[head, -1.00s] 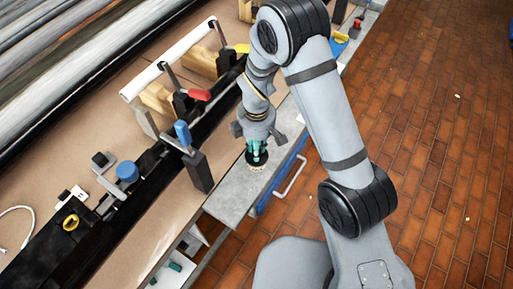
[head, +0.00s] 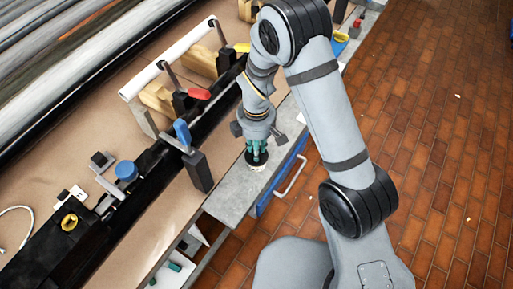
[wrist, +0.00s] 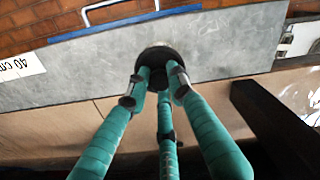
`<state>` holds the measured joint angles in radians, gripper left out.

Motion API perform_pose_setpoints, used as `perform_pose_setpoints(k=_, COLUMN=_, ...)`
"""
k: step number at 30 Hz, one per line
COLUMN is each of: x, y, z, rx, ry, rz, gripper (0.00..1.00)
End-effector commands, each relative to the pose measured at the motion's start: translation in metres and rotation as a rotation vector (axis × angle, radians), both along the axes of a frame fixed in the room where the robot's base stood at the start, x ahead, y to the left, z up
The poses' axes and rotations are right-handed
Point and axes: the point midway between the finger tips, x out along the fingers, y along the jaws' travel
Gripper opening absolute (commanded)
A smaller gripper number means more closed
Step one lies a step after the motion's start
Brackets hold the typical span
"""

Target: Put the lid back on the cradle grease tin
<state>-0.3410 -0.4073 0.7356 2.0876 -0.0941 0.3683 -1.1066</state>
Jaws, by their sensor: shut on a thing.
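My gripper (head: 256,148) has green fingers and points down over the grey bench strip. Its fingers are closed around the dark round lid (head: 257,158), which also shows between the fingertips in the wrist view (wrist: 152,52). A pale rim, which looks like the grease tin (head: 256,168), shows just under the lid in the head view. The lid hides most of it, and I cannot tell whether the two touch or whether the lid is fully seated. In the wrist view the fingers cover part of the lid.
Clamps with a blue handle (head: 182,133) and a red handle (head: 199,94) stand left of my gripper. A blue round cap (head: 126,170) sits further left. A blue drawer front (head: 281,175) with a pale handle is at the bench edge. The grey strip around the lid is clear.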

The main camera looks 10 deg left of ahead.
Motion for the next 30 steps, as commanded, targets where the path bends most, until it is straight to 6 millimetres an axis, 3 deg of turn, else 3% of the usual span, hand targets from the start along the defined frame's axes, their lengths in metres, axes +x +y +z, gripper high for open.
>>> perform_pose_setpoints(k=5, x=-0.0001, y=0.0001, z=0.0001, rx=0.0, ry=0.0, rz=0.0, gripper=0.08)
perform_pose_setpoints(k=6, x=-0.0001, y=0.0001, z=0.0001, rx=0.0, ry=0.0, rz=0.0, gripper=0.23)
perform_pose_setpoints(k=17, x=-0.0003, y=0.0, z=0.0, rx=0.0, ry=0.001, rz=0.0, gripper=0.44)
perform_pose_setpoints(k=23, x=-0.0003, y=-0.0001, z=0.0, rx=0.0, ry=0.001, rz=0.0, gripper=0.44)
perform_pose_setpoints(k=30, x=-0.0003, y=-0.0001, z=0.0, rx=0.0, ry=0.001, rz=0.0, gripper=0.58)
